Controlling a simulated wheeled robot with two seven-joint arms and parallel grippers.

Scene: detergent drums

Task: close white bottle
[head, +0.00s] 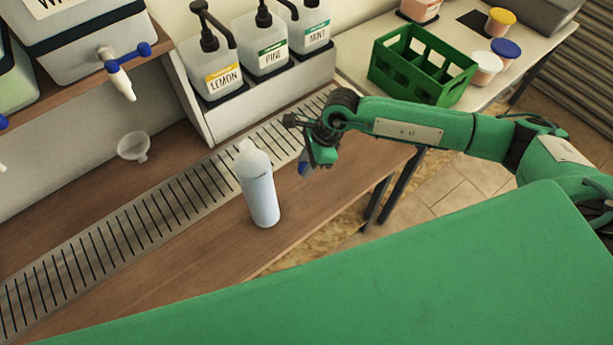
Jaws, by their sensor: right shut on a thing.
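A white bottle (258,188) stands upright near the front edge of the wooden counter, beside the drain grate. Its lower body looks pale blue and its shoulder and neck are white. No separate cap shows on the neck, though the top is too small to be sure. My right gripper (306,166) is to the right of the bottle, apart from it, at about the height of its upper half. It is shut on a small blue thing (303,164), which looks like a cap and is partly hidden by the fingers. My left gripper is not in view.
Pump bottles labelled lemon (212,79), pine (268,53) and mint (312,35) stand on a ledge behind. A funnel (134,146) is at left, below a drum tap (120,75). A green crate (420,66) and lidded tubs (486,68) are on the far right table.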

